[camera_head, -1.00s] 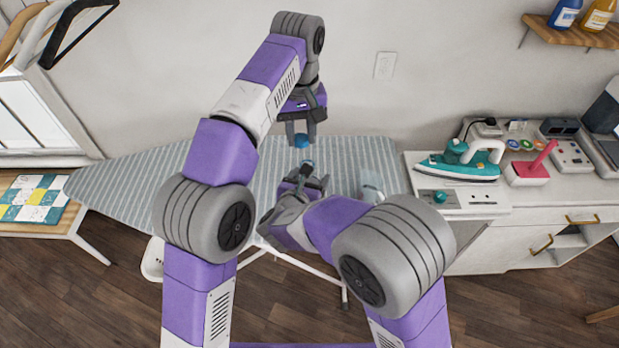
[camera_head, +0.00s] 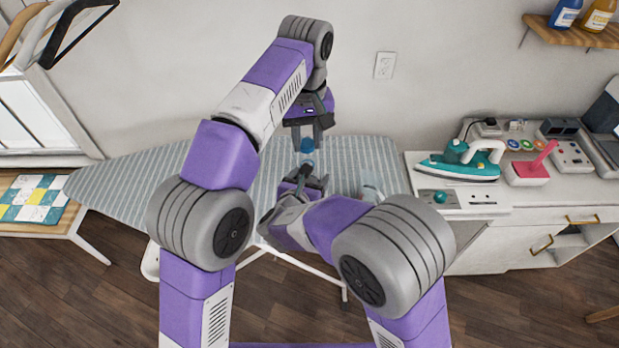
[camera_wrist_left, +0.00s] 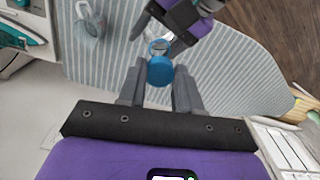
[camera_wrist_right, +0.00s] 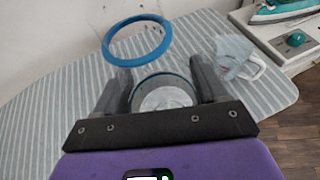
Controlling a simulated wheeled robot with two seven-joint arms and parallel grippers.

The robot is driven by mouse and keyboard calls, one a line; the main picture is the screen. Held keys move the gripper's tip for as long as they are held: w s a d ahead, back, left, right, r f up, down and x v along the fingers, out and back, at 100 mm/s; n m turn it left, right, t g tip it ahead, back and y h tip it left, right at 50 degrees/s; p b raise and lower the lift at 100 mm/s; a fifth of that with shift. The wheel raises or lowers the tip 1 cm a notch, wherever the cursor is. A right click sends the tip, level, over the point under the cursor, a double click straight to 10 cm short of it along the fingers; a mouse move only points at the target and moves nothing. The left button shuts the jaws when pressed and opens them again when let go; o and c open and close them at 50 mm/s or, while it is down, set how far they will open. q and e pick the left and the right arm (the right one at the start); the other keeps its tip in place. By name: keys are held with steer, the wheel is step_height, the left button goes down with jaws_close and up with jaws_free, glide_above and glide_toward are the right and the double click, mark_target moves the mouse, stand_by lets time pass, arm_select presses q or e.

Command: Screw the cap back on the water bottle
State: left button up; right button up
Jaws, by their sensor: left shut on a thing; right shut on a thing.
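The blue cap (camera_head: 307,146) is held between the fingertips of my left gripper (camera_head: 307,136), which points down over the ironing board. In the left wrist view the cap (camera_wrist_left: 160,71) overlaps the bottle's blue ring (camera_wrist_left: 157,46). My right gripper (camera_head: 308,180) is shut on the clear water bottle, just below the cap. In the head view the bottle's blue top (camera_head: 309,165) shows beneath the cap, with a small gap seeming to remain. In the right wrist view the bottle's blue ring (camera_wrist_right: 166,45) shows beyond the fingers; the clear body is hard to make out.
A striped ironing board (camera_head: 150,187) lies under both grippers. A clear jug (camera_wrist_right: 232,52) with a handle stands on it, right of the right gripper. A teal iron (camera_head: 462,160) and a pink-red object (camera_head: 528,172) sit on the cabinet at the right.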

mark_target(308, 145)
arm_select(q)
steer(key=shift+f, duration=0.8)
steer(key=shift+s, duration=0.15)
steer(key=shift+f, duration=0.1)
steer(key=shift+f, duration=0.75)
steer(key=shift+f, duration=0.6)
